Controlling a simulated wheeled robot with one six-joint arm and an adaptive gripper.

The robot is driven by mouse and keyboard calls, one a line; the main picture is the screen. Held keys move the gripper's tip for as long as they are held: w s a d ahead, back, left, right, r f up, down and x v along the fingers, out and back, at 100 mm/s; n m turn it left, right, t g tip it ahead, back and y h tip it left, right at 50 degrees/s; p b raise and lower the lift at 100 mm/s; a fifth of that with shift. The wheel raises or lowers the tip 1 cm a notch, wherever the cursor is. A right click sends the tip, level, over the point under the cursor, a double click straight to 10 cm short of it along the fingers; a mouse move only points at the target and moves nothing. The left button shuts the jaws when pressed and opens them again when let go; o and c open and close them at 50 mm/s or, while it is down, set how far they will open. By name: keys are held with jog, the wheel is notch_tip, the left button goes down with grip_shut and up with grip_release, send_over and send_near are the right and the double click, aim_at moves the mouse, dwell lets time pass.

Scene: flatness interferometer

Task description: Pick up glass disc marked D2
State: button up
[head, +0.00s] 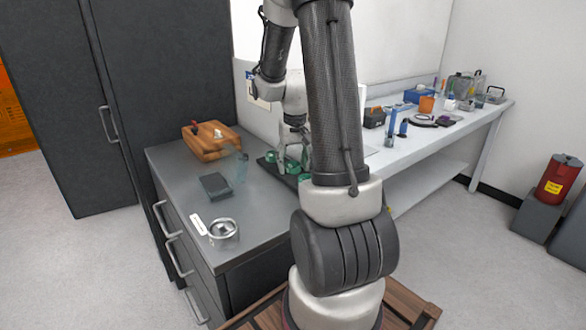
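Several small green-tinted glass discs (271,157) sit on a dark tray (264,163) on the grey cabinet top. Their markings are too small to read, so I cannot tell which one is D2. My gripper (292,168) points down over the tray, its fingertips low among the discs and apart from each other. A green disc shows near the fingertips, but I cannot tell whether the fingers touch it. My own arm hides the right part of the tray.
A long white bench (440,135) with tools stands behind at right.

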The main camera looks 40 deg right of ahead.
jog(key=c, duration=0.6)
jog(key=shift+c, duration=0.2)
jog(key=shift+r, duration=0.15)
